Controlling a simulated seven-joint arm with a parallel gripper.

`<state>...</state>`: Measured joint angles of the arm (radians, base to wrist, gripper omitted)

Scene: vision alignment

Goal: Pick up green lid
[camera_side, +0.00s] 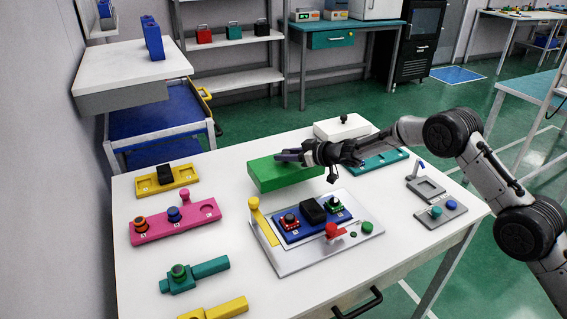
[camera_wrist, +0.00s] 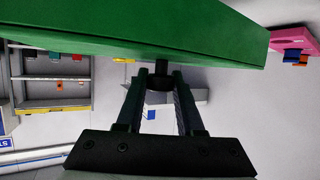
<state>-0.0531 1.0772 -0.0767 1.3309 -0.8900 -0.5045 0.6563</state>
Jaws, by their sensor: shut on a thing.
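The green lid (camera_side: 272,174) is a flat green box-like piece over the back middle of the white table in the side view. My gripper (camera_side: 290,156) is at its upper right side. In the wrist view the green lid (camera_wrist: 140,30) fills the top of the picture. The two fingers of my gripper (camera_wrist: 161,78) reach to a small dark knob (camera_wrist: 162,70) at the lid's face and are shut on it. The knob is mostly hidden in the side view. I cannot tell clearly whether the lid touches the table.
A grey board with a blue block (camera_side: 312,218) lies in front of the lid. A pink tray (camera_side: 175,222) and a yellow tray (camera_side: 167,179) are at left. A white box with a black knob (camera_side: 342,127) is behind. Grey pieces (camera_side: 440,213) sit at right.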

